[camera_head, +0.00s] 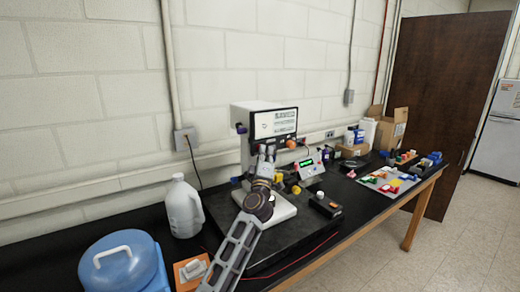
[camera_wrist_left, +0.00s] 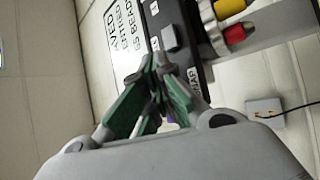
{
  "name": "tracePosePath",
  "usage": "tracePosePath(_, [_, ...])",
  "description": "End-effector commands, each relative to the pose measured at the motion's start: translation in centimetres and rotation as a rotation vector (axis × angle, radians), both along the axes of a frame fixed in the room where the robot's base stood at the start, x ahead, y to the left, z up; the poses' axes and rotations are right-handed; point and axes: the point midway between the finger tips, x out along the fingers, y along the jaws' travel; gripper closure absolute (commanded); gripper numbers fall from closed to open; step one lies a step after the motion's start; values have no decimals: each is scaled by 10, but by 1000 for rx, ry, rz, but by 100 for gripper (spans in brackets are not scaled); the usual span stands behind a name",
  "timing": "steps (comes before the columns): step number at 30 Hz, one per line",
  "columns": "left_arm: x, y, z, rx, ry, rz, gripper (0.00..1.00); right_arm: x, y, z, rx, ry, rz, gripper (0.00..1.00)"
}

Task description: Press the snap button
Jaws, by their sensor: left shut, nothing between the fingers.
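A white bench instrument (camera_head: 241,117) with a black-framed screen (camera_head: 275,123) stands on a dark base against the wall. My left gripper (camera_head: 267,152) is at the lower front of this instrument, with its fingers together and nothing between them. In the left wrist view, the green-and-grey fingers (camera_wrist_left: 157,62) point at the dark front panel. My right gripper is not in view.
Red-tipped and yellow-tipped knobs (camera_wrist_left: 236,33) stick out beside the grey button. A white jug (camera_head: 184,208) and a blue container (camera_head: 122,262) stand to the left. A small device with a green display (camera_head: 308,167) and a black box (camera_head: 326,206) stand to the right.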

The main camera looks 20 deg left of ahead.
Motion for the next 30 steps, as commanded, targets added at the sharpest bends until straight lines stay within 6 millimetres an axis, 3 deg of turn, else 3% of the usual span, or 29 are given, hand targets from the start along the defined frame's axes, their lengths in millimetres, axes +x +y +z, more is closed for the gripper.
tracePosePath(30, [-12, -15, 0, 0, 0, -1, 100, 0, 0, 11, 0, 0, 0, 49])
